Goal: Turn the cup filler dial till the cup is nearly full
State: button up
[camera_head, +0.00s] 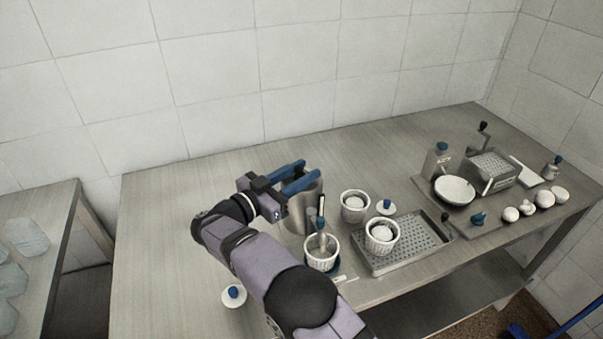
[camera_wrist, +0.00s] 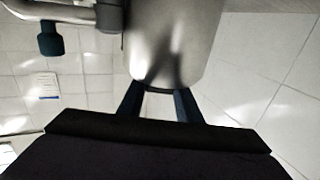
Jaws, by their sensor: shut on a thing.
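The cup filler (camera_head: 303,213) is a steel cylinder near the middle of the bench, with a spout at its front. A white ribbed cup (camera_head: 321,255) stands below the spout; its fill level cannot be made out. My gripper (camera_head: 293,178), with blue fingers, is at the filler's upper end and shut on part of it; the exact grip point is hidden. In the wrist view the steel cylinder (camera_wrist: 178,40) covers the fingertips, and a pipe with a dark teal knob (camera_wrist: 50,42) sticks out to the left. I cannot make out the dial clearly.
Two more white cups (camera_head: 355,205) stand right of the filler, one on a perforated tray (camera_head: 415,245). A blue-knobbed lid (camera_head: 234,294) lies left of my arm. A bowl (camera_head: 454,189) and a grater-like box (camera_head: 490,172) stand far right.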

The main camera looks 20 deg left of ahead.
jog(key=shift+r+m+g+h, duration=0.3)
jog(key=shift+m+h, duration=0.1)
jog(key=shift+h, duration=0.2)
jog(key=o, duration=1)
jog(key=shift+w+f, duration=0.1)
jog(key=shift+o, duration=0.2)
jog(key=shift+f, duration=0.1)
jog(key=shift+s+a+b, duration=0.2)
jog(key=shift+s+b, duration=0.1)
jog(key=shift+s, duration=0.15)
jog(key=b+v, duration=0.1)
jog(key=v, duration=0.5)
jog(key=shift+s+b, duration=0.2)
jog(key=shift+b, duration=0.2)
jog(key=shift+a, duration=0.1)
